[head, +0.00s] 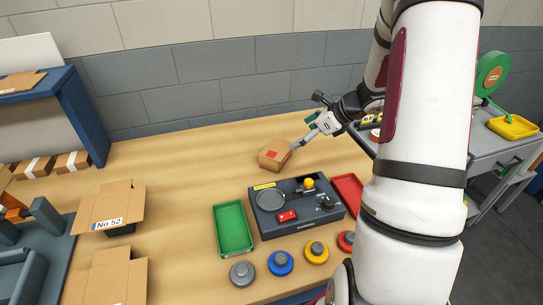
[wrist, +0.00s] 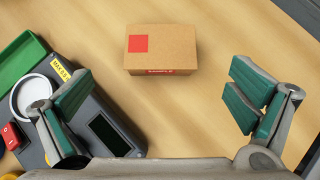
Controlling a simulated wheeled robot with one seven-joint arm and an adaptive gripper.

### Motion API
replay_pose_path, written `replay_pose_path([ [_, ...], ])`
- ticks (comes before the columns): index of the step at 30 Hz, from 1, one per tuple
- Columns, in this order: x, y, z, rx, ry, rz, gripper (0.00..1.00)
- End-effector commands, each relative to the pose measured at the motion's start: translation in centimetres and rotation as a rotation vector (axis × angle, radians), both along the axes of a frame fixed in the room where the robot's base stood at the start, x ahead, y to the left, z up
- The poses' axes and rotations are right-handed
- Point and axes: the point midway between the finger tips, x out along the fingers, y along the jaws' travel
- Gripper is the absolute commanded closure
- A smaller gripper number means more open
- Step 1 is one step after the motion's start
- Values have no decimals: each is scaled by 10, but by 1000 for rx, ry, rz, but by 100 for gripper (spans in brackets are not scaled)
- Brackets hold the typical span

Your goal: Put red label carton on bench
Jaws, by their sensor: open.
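The red label carton (head: 273,155) is a small brown box with a red square on its top, resting on the wooden bench (head: 190,165) behind the dark grey device. In the wrist view the carton (wrist: 160,49) lies beyond my fingertips, with a red strip along its near side. My gripper (head: 306,137) is at the carton's right side in the head view; its fingers overlap the carton's edge there, so contact is unclear. In the wrist view my gripper (wrist: 158,105) is wide open and nothing is between its fingers.
A dark grey device (head: 293,222) stands in front of the carton, with a green tray (head: 232,228) to its left and a red tray (head: 348,190) to its right. Several weights line the front. Open cartons (head: 118,205) stand at left. Bench left of the carton is clear.

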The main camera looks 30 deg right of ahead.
Motion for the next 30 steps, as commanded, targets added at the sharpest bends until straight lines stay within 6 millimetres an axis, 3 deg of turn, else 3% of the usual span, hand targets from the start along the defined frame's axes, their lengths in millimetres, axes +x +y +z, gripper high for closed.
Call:
replay_pose_path([
  [9, 35, 21, -41, 0, 1, 5, 0],
  [30, 74, 41, -87, -2, 1, 6, 0],
])
